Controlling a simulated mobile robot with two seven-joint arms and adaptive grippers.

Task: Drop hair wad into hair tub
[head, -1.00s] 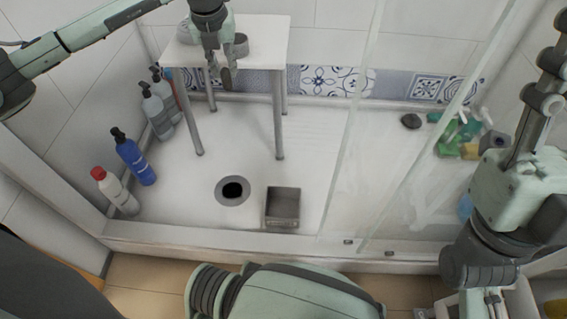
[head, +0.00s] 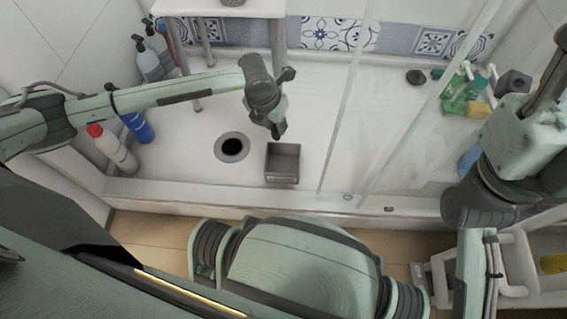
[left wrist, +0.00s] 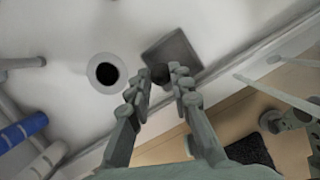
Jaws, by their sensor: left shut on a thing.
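My left gripper (head: 278,130) hangs above the back edge of the hair tub, a small square grey open box (head: 283,179) on the white shower floor. In the left wrist view, the gripper (left wrist: 161,80) is shut on a small dark clump, the hair wad (left wrist: 160,72). The wad shows between the fingertips, in front of the tub (left wrist: 183,47) in that view. In the head view I cannot make the wad out from the dark fingers. The part of the tub's inside that I see looks empty. My right arm is at the right; its gripper is not in view.
A round drain with a dark hole (head: 232,147) lies left of the tub. Bottles (head: 138,127) line the left wall. A white stool (head: 222,8) stands behind. A glass panel (head: 352,110) is to the right, with the shower's raised front sill (head: 300,201) nearby.

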